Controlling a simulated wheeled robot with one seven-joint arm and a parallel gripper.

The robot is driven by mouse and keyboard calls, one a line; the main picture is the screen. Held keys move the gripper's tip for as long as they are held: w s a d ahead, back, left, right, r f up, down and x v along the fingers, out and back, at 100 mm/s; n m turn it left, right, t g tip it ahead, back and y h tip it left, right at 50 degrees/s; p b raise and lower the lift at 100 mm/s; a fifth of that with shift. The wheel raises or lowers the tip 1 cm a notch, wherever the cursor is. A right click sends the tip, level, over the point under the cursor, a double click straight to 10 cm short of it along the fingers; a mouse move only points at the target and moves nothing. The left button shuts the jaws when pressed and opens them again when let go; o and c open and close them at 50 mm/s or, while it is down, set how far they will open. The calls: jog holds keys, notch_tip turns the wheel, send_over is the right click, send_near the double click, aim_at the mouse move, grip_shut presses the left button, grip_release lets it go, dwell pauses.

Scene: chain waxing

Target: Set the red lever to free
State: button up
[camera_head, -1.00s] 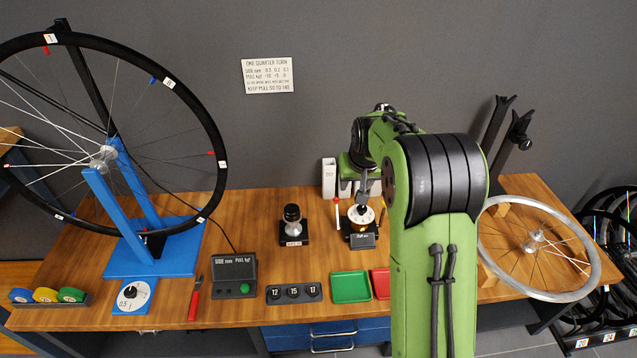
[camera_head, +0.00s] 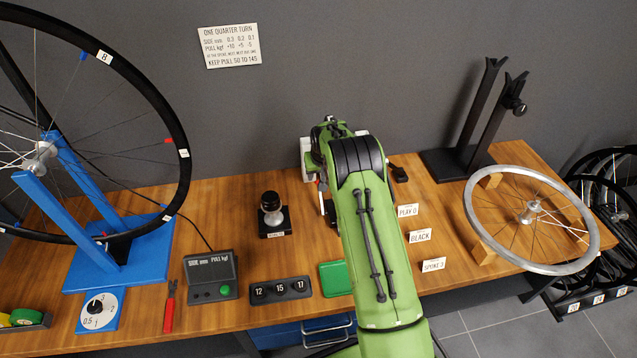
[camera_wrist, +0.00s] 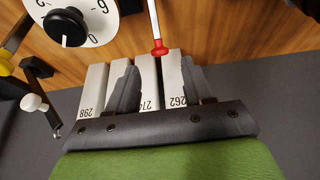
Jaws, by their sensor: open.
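The red lever (camera_wrist: 158,46) shows in the wrist view as a thin pale rod with a red tip. Its red end lies between and slightly beyond the fingertips of my gripper (camera_wrist: 159,66), with the jaws spread on either side. I cannot tell whether either finger touches it. A white dial (camera_wrist: 98,17) with a black knob (camera_wrist: 66,27) sits to its left. No "free" marking can be read. In the head view my arm hides my gripper and most of the lever's device.
White numbered blocks (camera_wrist: 92,84) stand close behind the fingers in the wrist view. In the head view a black-based stand (camera_head: 272,215), a display box (camera_head: 211,275) and a green tray (camera_head: 336,279) are left of my arm. A silver wheel (camera_head: 479,222) lies right.

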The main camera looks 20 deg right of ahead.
aim_at(321, 198)
jog(key=b+x, duration=0.1)
jog(key=x, duration=0.4)
jog(key=shift+c, duration=0.4)
grip_shut()
